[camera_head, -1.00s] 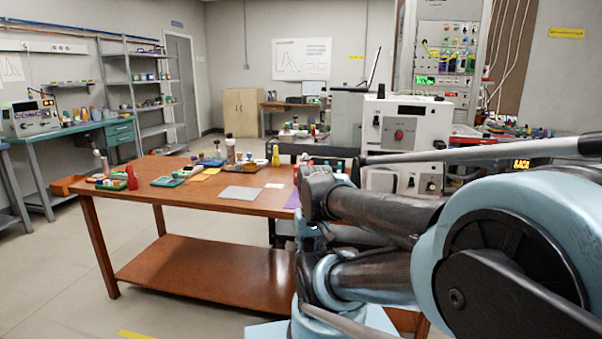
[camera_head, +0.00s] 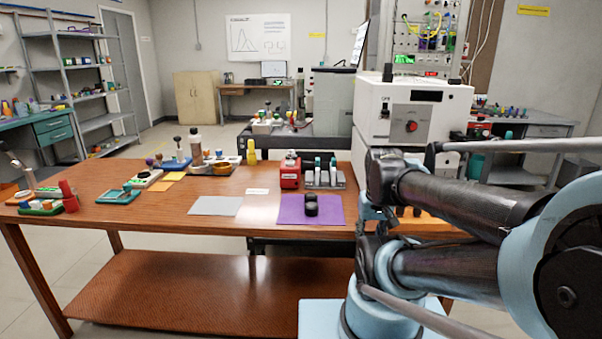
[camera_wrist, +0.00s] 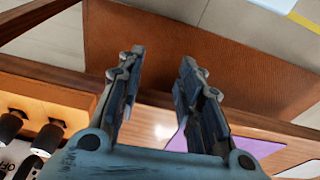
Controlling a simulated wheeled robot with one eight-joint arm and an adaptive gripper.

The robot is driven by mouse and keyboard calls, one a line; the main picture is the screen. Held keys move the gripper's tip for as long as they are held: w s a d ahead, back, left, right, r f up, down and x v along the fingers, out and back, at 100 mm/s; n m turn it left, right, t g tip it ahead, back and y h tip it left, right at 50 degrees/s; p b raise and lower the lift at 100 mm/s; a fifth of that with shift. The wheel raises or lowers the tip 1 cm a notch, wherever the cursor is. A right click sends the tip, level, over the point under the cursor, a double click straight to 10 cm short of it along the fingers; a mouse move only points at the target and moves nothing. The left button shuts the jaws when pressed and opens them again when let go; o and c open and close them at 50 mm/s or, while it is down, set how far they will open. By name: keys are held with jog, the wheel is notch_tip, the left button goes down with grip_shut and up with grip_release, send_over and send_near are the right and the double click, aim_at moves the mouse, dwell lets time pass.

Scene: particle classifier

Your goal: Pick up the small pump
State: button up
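A small red device with a dark top (camera_head: 289,171) stands upright toward the back of the wooden table in the head view. It may be the small pump, but I cannot tell for sure at this size. A small black object (camera_head: 311,205) lies on the purple mat (camera_head: 290,214) in front of it. My gripper (camera_wrist: 160,68) shows in the wrist view with its two fingers apart and nothing between them. It points past the table's edge, away from the red device. In the head view my arm covers the table's right end.
A rack of vials (camera_head: 324,176) stands right of the red device. A yellow bottle (camera_head: 251,153), a grey mat (camera_head: 215,206) and several small items share the wooden table (camera_head: 165,216). A white machine (camera_head: 376,115) stands behind. An orange block with black pegs (camera_wrist: 62,102) shows beside my gripper.

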jog(key=shift+o, duration=1)
jog(key=shift+w, duration=0.1)
jog(key=o, duration=0.9)
jog(key=shift+r, duration=0.8)
jog(key=shift+o, duration=1.1)
jog(key=shift+w+a+r, duration=0.15)
jog(key=shift+w+r, duration=0.55)
jog(key=shift+r, duration=0.05)
notch_tip(320, 180, up, 17)
jog(key=t, duration=0.2)
send_over(292, 158)
jog(key=s, duration=0.7)
jog(key=shift+m, duration=0.3)
jog(key=x, duration=1.1)
jog(key=shift+w, duration=0.35)
jog(key=shift+a+x, duration=0.15)
jog(key=shift+x, duration=1.15)
jog(key=shift+a+x, duration=0.15)
jog(key=shift+x, duration=1.2)
